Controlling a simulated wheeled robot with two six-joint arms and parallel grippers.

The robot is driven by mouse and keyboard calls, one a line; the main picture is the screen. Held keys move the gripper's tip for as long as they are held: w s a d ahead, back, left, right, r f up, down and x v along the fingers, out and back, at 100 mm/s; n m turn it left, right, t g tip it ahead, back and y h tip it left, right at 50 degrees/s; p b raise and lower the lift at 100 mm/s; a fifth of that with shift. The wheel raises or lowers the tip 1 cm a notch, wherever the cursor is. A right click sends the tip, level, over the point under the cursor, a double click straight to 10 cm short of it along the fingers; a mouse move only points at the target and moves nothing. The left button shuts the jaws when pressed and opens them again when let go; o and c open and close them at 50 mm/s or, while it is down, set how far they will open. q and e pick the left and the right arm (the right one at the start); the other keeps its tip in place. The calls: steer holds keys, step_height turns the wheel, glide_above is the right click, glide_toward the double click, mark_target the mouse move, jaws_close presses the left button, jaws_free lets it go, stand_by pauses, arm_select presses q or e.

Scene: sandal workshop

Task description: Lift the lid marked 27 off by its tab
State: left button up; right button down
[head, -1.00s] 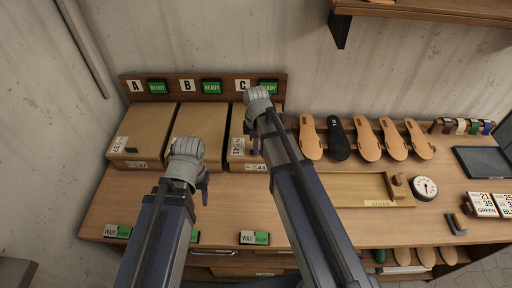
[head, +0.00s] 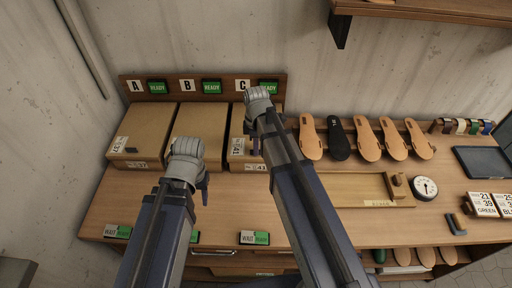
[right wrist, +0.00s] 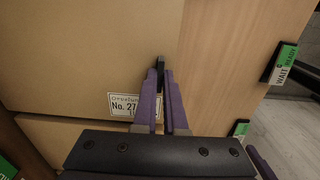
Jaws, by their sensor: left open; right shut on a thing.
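My right gripper (right wrist: 163,82) is shut on the lid's small dark tab (right wrist: 160,62) at the box's front edge. In the head view my right fingers (head: 255,147) are at the front of box C, partly behind my arm. The lid looks seated on its box; I cannot make out a gap. My left gripper (head: 204,190) is open and empty over the table in front of the boxes.
Box A (head: 145,125) and box B (head: 197,130) stand close on the left. WAIT/READY signs (head: 254,238) line the table's front edge. Soles (head: 310,140), a wooden tray (head: 345,185) and a dial (head: 425,187) are to the right. Bare table (head: 130,200) lies in front of the boxes.

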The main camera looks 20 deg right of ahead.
steer(key=shift+r+p, duration=1.1)
steer(key=shift+p, duration=0.05)
steer(key=shift+r, duration=0.1)
steer(key=shift+s+a+r+p, duration=0.1)
steer(key=shift+s+r+p, duration=0.1)
steer(key=shift+r+p, duration=0.85)
steer(key=s+a, duration=0.2)
steer(key=s, duration=0.4)
steer(key=shift+s+r, duration=0.15)
steer(key=shift+s, duration=0.25)
stand_by(0.4)
